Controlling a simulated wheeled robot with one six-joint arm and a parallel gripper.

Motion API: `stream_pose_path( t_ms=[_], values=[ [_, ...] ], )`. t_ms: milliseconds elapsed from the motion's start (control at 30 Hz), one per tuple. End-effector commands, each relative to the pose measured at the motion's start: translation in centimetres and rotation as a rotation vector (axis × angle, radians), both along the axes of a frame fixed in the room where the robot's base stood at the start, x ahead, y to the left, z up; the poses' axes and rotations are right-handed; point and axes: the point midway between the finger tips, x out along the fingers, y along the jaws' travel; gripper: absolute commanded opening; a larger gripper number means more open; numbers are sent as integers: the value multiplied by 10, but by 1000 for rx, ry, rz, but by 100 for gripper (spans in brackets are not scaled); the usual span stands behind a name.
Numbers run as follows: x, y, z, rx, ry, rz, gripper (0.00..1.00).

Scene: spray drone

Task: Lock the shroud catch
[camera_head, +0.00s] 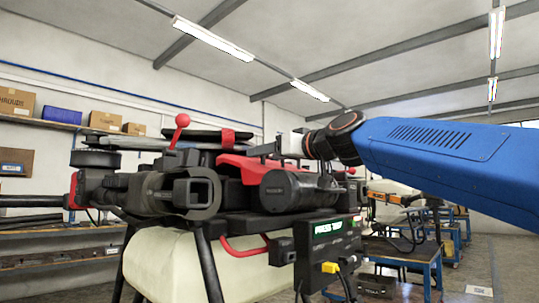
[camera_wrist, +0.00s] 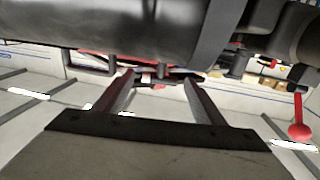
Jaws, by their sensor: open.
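The drone (camera_head: 285,190) fills the middle of the head view, with a red shroud-like cover (camera_head: 247,165) on its upper side. A red lever with a ball knob (camera_head: 181,121) stands up at its left; a red ball knob (camera_wrist: 300,131) also shows at the right of the wrist view. I cannot tell for certain which part is the shroud catch. My gripper (camera_head: 258,152) is close above the red cover, pointing left. In the wrist view my gripper (camera_wrist: 160,80) is open, its two fingers apart, with small red parts beyond the tips. Contact cannot be told.
A pale tank (camera_head: 180,265) hangs under the drone. A control box (camera_head: 328,245) with a lit green display and yellow plug is at its front. Shelves with boxes (camera_head: 105,121) line the left wall. Blue workbenches (camera_head: 400,255) stand behind at right.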

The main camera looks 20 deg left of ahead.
Motion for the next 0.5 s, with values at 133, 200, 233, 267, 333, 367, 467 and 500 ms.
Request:
stream_pose_path(
  t_ms=[133,200,233,267,333,367,467,500],
  values=[
    [0,0,0,0,0,0,35],
    [0,0,0,0,0,0,22],
    [0,0,0,0,0,0,22],
    [0,0,0,0,0,0,22],
    [0,0,0,0,1,3,22],
    [1,0,0,0,2,6,22],
    [3,-1,-2,-4,6,29,23],
    [4,-1,-2,-5,6,43,23]
  ],
)
